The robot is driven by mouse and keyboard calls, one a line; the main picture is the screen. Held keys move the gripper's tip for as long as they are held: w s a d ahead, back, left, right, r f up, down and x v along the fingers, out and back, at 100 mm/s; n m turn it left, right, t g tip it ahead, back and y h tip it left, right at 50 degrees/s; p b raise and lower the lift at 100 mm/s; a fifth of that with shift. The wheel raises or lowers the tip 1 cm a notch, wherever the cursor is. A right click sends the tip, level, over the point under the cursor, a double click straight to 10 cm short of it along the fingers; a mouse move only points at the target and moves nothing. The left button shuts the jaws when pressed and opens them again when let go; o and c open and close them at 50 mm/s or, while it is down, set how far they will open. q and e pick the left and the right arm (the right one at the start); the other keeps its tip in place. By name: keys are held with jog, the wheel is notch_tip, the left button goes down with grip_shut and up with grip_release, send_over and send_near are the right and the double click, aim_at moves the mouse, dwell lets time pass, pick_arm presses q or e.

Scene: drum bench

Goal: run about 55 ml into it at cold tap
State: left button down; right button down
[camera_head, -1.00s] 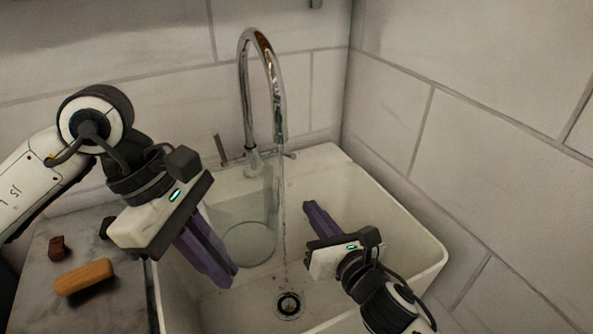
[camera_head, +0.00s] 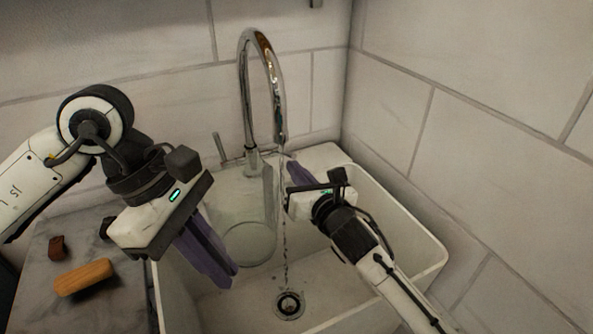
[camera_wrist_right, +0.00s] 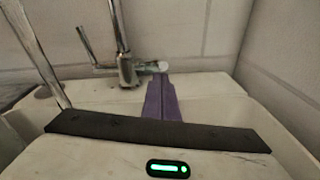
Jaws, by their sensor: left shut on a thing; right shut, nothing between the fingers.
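A clear glass vessel (camera_head: 250,243) is in the sink, below and left of the spout. My left gripper (camera_head: 226,278) is shut on it at its left side. The chrome tap (camera_head: 262,45) is running. Its water stream (camera_head: 285,210) comes down just right of the vessel, toward the drain. My right gripper (camera_head: 293,166) is shut and empty beside the tap's right-hand lever. In the right wrist view its purple fingers (camera_wrist_right: 160,85) are together, with their tips at the end of that lever (camera_wrist_right: 152,68). I cannot tell whether they touch. The water level in the vessel is unclear.
The white sink (camera_head: 440,245) has a round drain (camera_head: 289,304) in its floor. Tiled walls stand behind and to the right. An orange-brown block (camera_head: 84,278) and a small dark red piece (camera_head: 57,247) lie on the marble counter at left. The tap's other lever (camera_head: 219,147) stands upright.

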aim_at(290, 153)
jog(key=r+g, duration=0.1)
jog(key=w+r+g+h, duration=0.1)
jog(key=r+g, duration=0.1)
jog(key=shift+a+r, duration=0.1)
jog(key=shift+r, duration=0.1)
jog(key=shift+w+a+r, duration=0.1)
jog(key=shift+r, duration=0.3)
dwell(0.4)
